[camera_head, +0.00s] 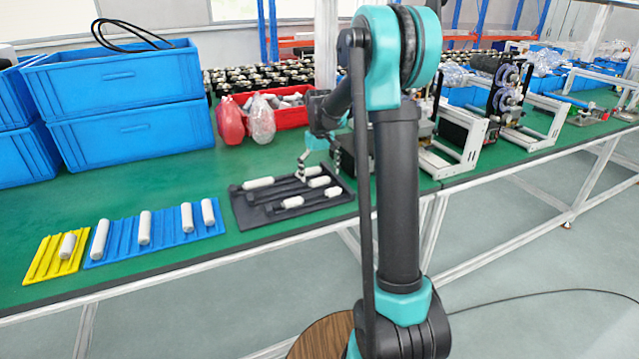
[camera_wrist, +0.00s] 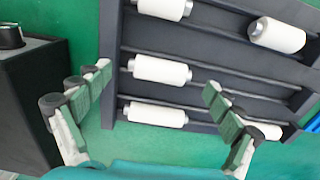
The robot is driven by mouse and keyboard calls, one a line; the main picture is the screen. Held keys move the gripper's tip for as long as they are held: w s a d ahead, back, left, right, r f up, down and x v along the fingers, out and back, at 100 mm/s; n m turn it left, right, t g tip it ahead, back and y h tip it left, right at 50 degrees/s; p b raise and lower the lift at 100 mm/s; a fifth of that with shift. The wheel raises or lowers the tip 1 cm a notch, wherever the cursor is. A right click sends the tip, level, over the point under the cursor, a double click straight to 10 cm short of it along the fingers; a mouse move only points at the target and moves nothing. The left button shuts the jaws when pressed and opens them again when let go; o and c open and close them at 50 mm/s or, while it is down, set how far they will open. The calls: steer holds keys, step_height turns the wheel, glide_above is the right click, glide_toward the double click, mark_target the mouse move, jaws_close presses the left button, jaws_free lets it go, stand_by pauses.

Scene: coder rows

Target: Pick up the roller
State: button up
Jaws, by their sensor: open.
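Several white rollers lie in the grooves of a black tray (camera_head: 243,215) on the green bench. In the wrist view, one roller (camera_wrist: 160,71) sits in the tray (camera_wrist: 205,52) between the fingertips of my gripper (camera_wrist: 155,78). Another roller (camera_wrist: 156,114) lies just below it, and others lie at the top (camera_wrist: 165,8), upper right (camera_wrist: 277,35) and lower right (camera_wrist: 265,130), the last partly hidden by my right finger. My gripper (camera_head: 318,160) is open and empty above the tray's far side. In the head view a roller (camera_head: 292,202) lies at the tray's near edge.
A blue tray (camera_head: 170,228) and a yellow tray (camera_head: 42,262) with more rollers lie to the left. Blue crates (camera_head: 120,130) stand behind. A red bin (camera_head: 290,115) and bagged items (camera_head: 262,120) are at the back. A dark box (camera_wrist: 30,100) stands close to my left finger.

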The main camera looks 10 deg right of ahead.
steer(key=shift+f, duration=0.3)
steer(key=shift+c, duration=0.5)
steer(key=c, duration=1.1)
steer(key=shift+r, duration=0.1)
step_height(320, 180, up, 20)
steer(key=shift+f, duration=0.1)
